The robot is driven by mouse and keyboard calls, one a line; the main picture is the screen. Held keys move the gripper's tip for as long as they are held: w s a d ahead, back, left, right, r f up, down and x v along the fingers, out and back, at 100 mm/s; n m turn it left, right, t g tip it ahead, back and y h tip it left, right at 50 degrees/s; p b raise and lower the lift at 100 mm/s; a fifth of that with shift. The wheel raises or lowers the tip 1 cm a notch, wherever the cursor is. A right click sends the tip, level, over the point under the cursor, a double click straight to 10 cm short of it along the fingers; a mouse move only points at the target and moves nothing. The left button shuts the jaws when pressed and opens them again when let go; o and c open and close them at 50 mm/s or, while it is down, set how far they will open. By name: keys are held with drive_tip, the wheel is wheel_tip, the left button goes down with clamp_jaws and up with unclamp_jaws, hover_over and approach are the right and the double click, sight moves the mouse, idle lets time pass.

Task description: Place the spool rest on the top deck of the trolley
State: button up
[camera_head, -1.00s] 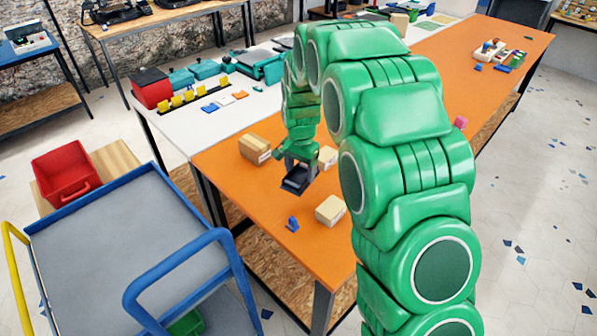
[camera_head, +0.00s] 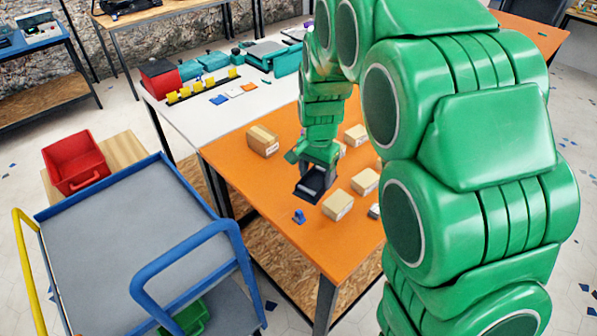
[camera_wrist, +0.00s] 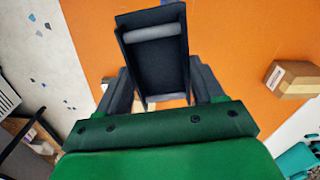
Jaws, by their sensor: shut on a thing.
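The spool rest is a dark, open tray-like piece with pale grey rollers. It shows in the head view (camera_head: 313,184) over the orange table and close up in the wrist view (camera_wrist: 155,62). My gripper (camera_head: 319,168) is shut on it; in the wrist view my gripper's fingers (camera_wrist: 162,92) are on either side of its near end. The rest looks held above the table, but the exact gap is hard to tell. The trolley (camera_head: 190,195), with a blue rim and grey top deck (camera_head: 115,235), stands at lower left. Its top deck is bare.
Several cardboard boxes (camera_head: 262,141) and a small blue object (camera_head: 299,217) are on the orange table (camera_head: 235,165). A red bin (camera_head: 75,162) stands behind the trolley. The trolley's blue handle (camera_head: 190,262) rises on its near right side. A green bin (camera_head: 190,318) is lower down.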

drive_tip(key=shift+s+r, duration=0.1)
drive_tip(key=s+a+f+n, duration=0.1)
drive_tip(key=s+a+n, duration=0.45)
drive_tip(key=a, duration=0.75)
drive_tip(key=s+a+n, duration=0.5)
drive_tip(key=s+a, duration=0.1)
drive_tip(key=a, duration=0.7)
drive_tip(key=s+a+f+n, duration=0.1)
drive_tip(key=s+a+n, duration=0.4)
drive_tip(key=a, duration=0.8)
hover_over(146, 235)
drive_tip(key=f, duration=0.8)
drive_tip(key=shift+s+d+f, duration=0.25)
drive_tip(key=shift+s+d, duration=0.15)
drive_tip(key=shift+w+a+f, duration=0.3)
drive_tip(key=shift+a+f, duration=0.1)
drive_tip(key=shift+f, duration=1.75)
